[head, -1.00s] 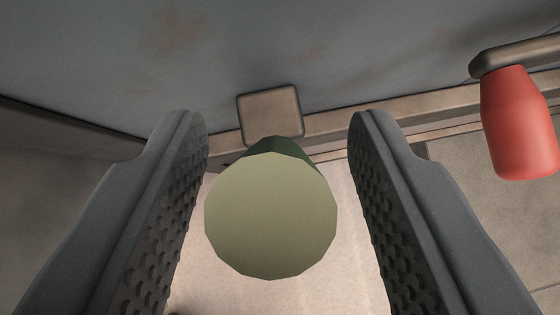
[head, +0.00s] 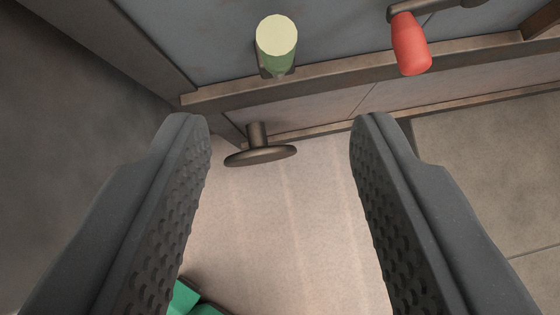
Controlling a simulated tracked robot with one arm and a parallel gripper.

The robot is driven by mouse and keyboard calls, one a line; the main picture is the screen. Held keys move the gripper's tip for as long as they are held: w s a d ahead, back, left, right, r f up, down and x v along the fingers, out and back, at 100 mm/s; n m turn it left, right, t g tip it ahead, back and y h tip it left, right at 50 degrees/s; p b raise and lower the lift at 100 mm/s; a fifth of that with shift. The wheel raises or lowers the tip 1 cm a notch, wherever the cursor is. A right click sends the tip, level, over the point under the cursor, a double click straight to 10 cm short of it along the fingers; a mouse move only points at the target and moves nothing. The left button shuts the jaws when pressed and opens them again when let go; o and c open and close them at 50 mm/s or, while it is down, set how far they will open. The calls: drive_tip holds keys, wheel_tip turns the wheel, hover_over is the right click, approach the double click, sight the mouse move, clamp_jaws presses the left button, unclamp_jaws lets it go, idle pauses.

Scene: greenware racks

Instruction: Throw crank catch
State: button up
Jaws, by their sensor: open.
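A green cylindrical knob (head: 277,45) with a pale flat end sticks out from the grey panel at the top of the head view. A red grip (head: 410,43) on a dark metal arm (head: 440,8) is to its right. I cannot tell which of these is the crank catch. My gripper (head: 280,125) is open with nothing between its ribbed fingers. Both the knob and the red grip show beyond the fingertips, apart from them.
A dark round disc on a short stem (head: 260,157) stands out below the panel's brown frame (head: 330,75), between the fingertips in the picture. Green pieces (head: 190,302) show at the bottom edge. The pale floor (head: 290,230) between the fingers looks clear.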

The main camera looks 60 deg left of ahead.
drive_tip(key=shift+v, duration=0.95)
